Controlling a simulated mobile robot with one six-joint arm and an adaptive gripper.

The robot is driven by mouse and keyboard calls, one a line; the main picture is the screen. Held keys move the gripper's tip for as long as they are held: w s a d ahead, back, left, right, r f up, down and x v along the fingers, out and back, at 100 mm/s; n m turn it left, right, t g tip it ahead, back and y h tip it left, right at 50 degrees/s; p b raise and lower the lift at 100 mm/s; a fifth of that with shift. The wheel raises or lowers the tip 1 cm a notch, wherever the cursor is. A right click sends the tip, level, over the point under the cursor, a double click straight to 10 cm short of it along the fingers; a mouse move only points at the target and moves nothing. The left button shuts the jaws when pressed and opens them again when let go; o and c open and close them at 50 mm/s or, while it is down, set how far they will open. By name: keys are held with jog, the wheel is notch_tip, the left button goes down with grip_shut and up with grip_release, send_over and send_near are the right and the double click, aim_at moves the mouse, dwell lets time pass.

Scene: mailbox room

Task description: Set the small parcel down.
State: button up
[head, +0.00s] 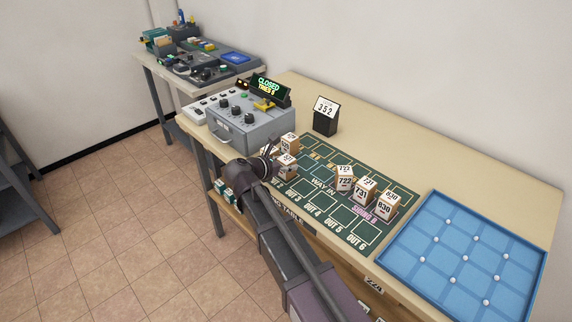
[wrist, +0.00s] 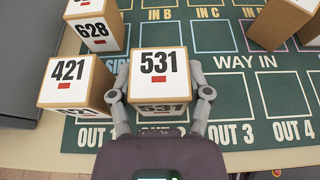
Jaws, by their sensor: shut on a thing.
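The small parcel 531 (wrist: 160,66) is a brown box with a white numbered top and a red mark. My gripper (wrist: 160,97) is shut on it, one finger on each side. The parcel is over the OUT 2 space of the green sorting mat (wrist: 235,61); whether it touches the mat I cannot tell. In the head view my gripper (head: 274,155) is at the mat's left end and partly hides the parcels there. Parcel 421 (wrist: 70,75) stands just left of the held one. Parcel 628 (wrist: 94,28) is behind it at the back left.
Parcels 722 (head: 345,180), 731 (head: 363,191) and 830 (head: 385,206) stand right of the WAY IN lettering. A grey machine (head: 243,131) with a CLOSED display is left of the mat. A blue tray (head: 455,282) lies right. A black 352 sign (head: 325,118) stands behind. OUT 3 and OUT 4 are bare.

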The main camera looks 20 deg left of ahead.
jog(key=shift+f, duration=0.15)
jog(key=o, duration=1.2)
jog(key=shift+r, duration=0.25)
jog(key=shift+s+a+r, duration=0.15)
jog(key=shift+s, duration=0.2)
jog(key=p+v, duration=0.4)
jog(key=v, duration=0.7)
jog(key=shift+p, duration=0.3)
